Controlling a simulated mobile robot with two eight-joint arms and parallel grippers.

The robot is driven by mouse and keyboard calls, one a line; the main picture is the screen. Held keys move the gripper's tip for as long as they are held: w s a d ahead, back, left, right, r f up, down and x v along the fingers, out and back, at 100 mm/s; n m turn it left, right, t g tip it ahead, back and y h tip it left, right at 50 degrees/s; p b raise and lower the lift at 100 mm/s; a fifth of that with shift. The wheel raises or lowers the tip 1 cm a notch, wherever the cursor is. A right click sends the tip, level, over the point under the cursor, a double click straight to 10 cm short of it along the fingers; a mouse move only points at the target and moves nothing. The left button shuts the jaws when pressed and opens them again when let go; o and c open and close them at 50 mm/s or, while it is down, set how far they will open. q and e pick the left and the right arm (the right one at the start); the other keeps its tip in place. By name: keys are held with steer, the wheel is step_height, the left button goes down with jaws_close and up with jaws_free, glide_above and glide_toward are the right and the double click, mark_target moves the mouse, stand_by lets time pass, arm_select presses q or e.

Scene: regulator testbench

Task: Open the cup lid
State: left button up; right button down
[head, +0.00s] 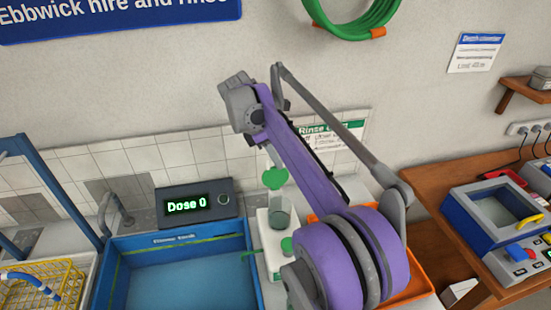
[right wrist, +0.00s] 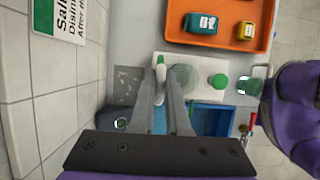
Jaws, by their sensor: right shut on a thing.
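The clear cup (head: 280,210) stands on a white unit (head: 262,237) beside the blue tank; it also shows from above in the right wrist view (right wrist: 184,78). Its green lid (head: 274,178) stands raised, roughly upright, at the wall side of the cup. My right gripper (right wrist: 163,72) comes in above the cup with its fingers close together. It appears shut on the lid at its edge, but the contact is small and partly hidden. My left gripper is not in view.
The blue tank (head: 118,278) lies left of the unit, with a "Dose 0" display (head: 197,203) behind it. A green cap (right wrist: 219,80) is near the cup. An orange tray (right wrist: 175,28) holds a teal and a yellow item. A yellow wire basket (head: 50,280) stands far left.

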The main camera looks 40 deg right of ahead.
steer(key=c, duration=0.9)
jaws_free()
steer(key=shift+w+d+f, duration=0.1)
steer(key=shift+w+d, duration=0.05)
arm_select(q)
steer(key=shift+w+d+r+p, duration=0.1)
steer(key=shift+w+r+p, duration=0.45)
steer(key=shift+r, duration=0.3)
arm_select(e)
steer(key=v, duration=1.1)
